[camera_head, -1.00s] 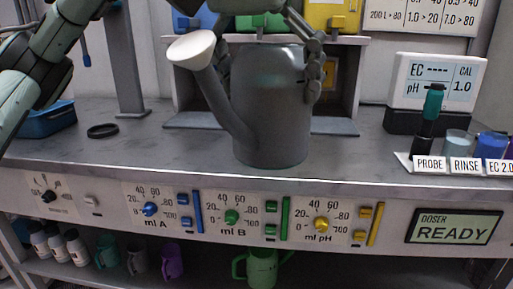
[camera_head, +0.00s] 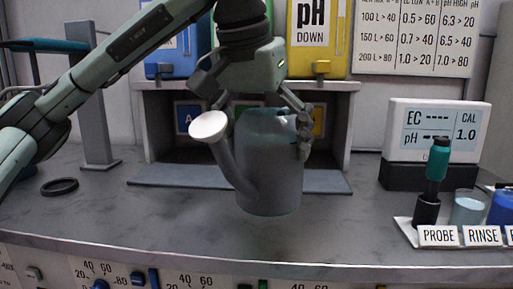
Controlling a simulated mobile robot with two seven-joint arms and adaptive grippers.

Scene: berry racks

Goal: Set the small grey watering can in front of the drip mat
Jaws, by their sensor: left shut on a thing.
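The small grey watering can (camera_head: 268,180), with a pale round rose on its spout at the left, is upright in front of the drip mat as seen from here. My left gripper (camera_head: 264,118) comes down from above and is shut on the can's upper part, one finger showing at its right side. Whether the can's base touches the counter is hard to tell. The drip mat (camera_head: 165,177) is a flat blue-grey slab under the dispenser bay; the can hides part of its middle. My right gripper is not in view.
The grey counter (camera_head: 130,220) is clear at left front. A black ring (camera_head: 60,187) lies at left, near a grey post (camera_head: 96,120). At right stand the EC/pH meter (camera_head: 436,130), a teal-capped probe (camera_head: 437,165) and a rinse cup (camera_head: 467,208). Blue and yellow canisters hang above.

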